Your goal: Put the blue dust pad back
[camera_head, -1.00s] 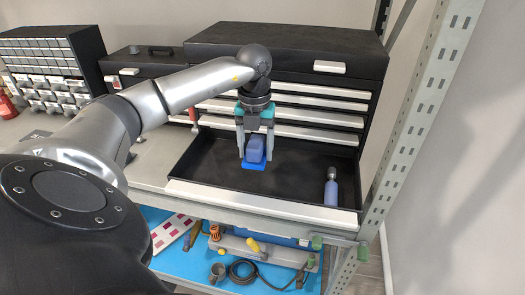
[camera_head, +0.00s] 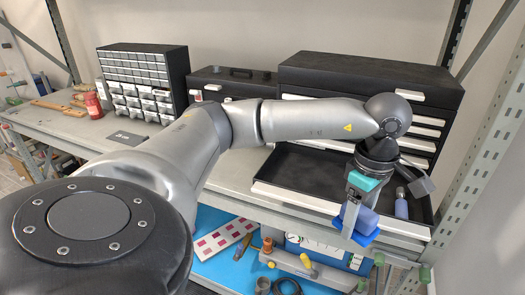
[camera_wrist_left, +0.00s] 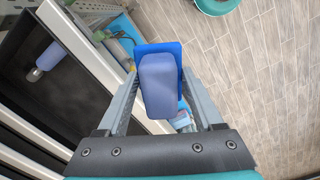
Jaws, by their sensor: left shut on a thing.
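My left gripper (camera_head: 366,212) is shut on the blue dust pad (camera_head: 360,221), which has a blue-grey block on a bright blue base. The gripper and pad are tilted and show in front of the open drawer's front edge (camera_head: 300,200). In the left wrist view the pad (camera_wrist_left: 159,85) sits between the two fingers, with floor behind it and the drawer (camera_wrist_left: 75,85) off to the left. My right gripper is not in view.
A metal rack post (camera_head: 480,170) is close on the right. The lower shelf (camera_head: 225,265) holds several items. A teal round thing (camera_wrist_left: 215,4) is on the floor.

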